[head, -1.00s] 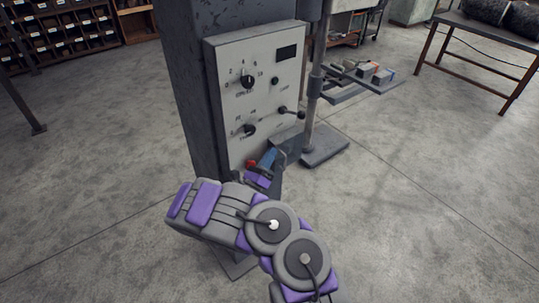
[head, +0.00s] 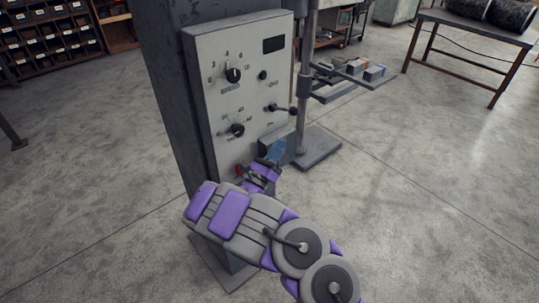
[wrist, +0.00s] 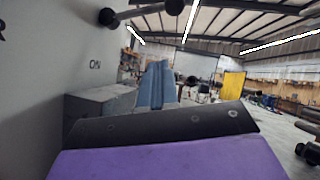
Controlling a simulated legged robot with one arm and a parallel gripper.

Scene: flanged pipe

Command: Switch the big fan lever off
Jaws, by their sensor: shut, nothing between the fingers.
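The lever (head: 283,108) is a short dark bar with a black ball at its end. It sits at the right side of the grey panel and points right, near horizontal and slightly down. In the wrist view the lever (wrist: 145,12) crosses the top left, and an "ON" label stands on the panel below it. My gripper (head: 276,150) has two blue fingers pressed together, with nothing between them. It is below the lever and apart from it, close to a grey box. The fingers (wrist: 157,85) also show upright in the wrist view. My arm hides the panel's bottom.
The panel (head: 205,90) carries two black dials (head: 233,74), a small button and a dark display. The grey box (wrist: 100,103) projects near my fingers. A pole on a base plate (head: 318,147) stands right of the panel. Open floor lies further right.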

